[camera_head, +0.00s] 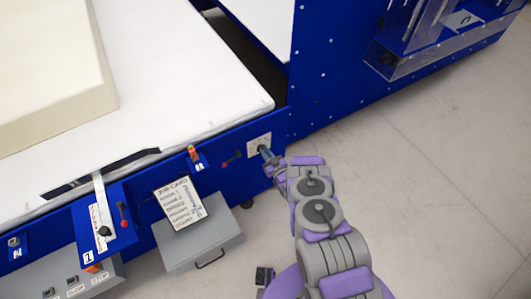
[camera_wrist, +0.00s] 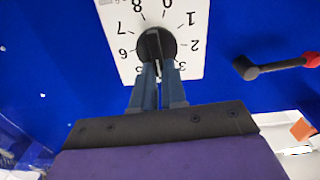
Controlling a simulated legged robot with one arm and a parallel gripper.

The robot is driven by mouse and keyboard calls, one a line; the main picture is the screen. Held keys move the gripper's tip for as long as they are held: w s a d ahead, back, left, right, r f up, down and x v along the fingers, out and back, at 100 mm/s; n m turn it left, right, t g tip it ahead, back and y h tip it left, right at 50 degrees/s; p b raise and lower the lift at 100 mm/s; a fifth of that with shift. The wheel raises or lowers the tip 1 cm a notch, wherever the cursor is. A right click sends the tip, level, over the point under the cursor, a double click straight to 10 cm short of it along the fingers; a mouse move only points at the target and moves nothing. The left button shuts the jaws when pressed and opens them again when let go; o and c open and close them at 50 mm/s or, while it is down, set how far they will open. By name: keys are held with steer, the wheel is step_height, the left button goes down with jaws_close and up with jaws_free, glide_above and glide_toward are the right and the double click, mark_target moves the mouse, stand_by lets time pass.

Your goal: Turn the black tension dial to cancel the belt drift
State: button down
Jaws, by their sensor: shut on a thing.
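The black tension dial (camera_wrist: 157,44) sits on a white numbered plate (camera_wrist: 195,22) on the blue machine side, seen upside down in the wrist view. My gripper (camera_wrist: 158,72) has its two blue-grey fingers shut on the dial's raised bar. The fingers hide the lower part of the plate. In the head view the plate (camera_head: 259,144) shows at the machine's corner, with my gripper (camera_head: 266,153) against it; the dial itself is hidden there by the gripper. The white belt (camera_head: 190,75) lies on the machine bed, with a dark strip showing along part of its front edge.
A black lever with a red grip (camera_wrist: 275,67) is beside the plate. A cream foam block (camera_head: 50,75) lies on the belt. A job card (camera_head: 180,203) rests on a grey box (camera_head: 205,243). A control panel (camera_head: 75,287) is at lower left. Floor at right is clear.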

steer(key=shift+m, duration=0.4)
steer(key=c, duration=1.2)
jaws_free()
steer(key=shift+v, duration=8.7)
steer(key=shift+w, duration=0.15)
